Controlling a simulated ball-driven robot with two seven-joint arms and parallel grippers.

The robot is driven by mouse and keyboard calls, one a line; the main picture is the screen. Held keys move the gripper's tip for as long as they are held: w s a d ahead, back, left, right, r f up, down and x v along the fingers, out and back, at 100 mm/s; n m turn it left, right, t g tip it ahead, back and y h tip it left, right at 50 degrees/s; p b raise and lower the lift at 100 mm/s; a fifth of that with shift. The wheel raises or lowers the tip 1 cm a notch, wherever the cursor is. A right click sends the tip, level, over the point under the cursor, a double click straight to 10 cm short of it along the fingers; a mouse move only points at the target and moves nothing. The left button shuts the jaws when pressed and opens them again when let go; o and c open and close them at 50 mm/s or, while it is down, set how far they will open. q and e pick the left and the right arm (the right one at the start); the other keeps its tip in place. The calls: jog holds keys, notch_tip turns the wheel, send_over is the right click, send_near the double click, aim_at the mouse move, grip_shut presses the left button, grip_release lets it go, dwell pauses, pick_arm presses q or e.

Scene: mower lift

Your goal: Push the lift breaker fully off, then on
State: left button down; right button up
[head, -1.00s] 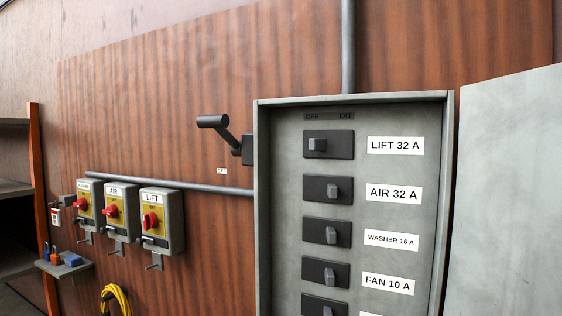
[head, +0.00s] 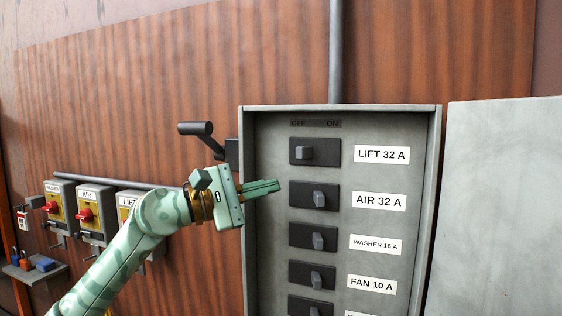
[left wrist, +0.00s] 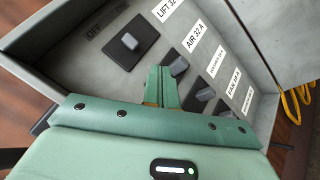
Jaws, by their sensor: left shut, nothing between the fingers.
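The lift breaker (head: 304,153) is the top switch in the grey breaker box, beside the label LIFT 32 A (head: 382,155). Its grey toggle sits at the left, under the OFF marking, while the toggles below it sit further right. It also shows in the left wrist view (left wrist: 130,41). My left gripper (head: 278,186) is shut and empty. Its fingertips point right, into the box opening, below and left of the lift breaker in the head view. I see no contact with a toggle. My right gripper is not in view.
The air breaker (head: 319,197) is just below, close to my left fingertips. The box's left wall (head: 247,270) stands beside my gripper. The box door (head: 503,210) is open to the right.

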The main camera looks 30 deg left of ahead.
aim_at(283, 152)
pick_arm(q)
jog(key=s+a+r+m+y, duration=0.3)
jog(key=a+r+y, duration=0.1)
jog(key=r, duration=0.2)
jog(key=shift+t, duration=0.3)
jog(key=p+x, duration=0.2)
jog(key=x, duration=0.2)
jog(key=p+x, duration=0.3)
jog(key=x, duration=0.2)
jog(key=shift+w+r, duration=0.1)
jog(key=shift+r, duration=0.1)
jog(key=shift+w+d+f+m, duration=0.2)
jog(key=shift+w+m, duration=0.1)
jog(key=shift+w, duration=0.2)
jog(key=shift+s+d, duration=0.1)
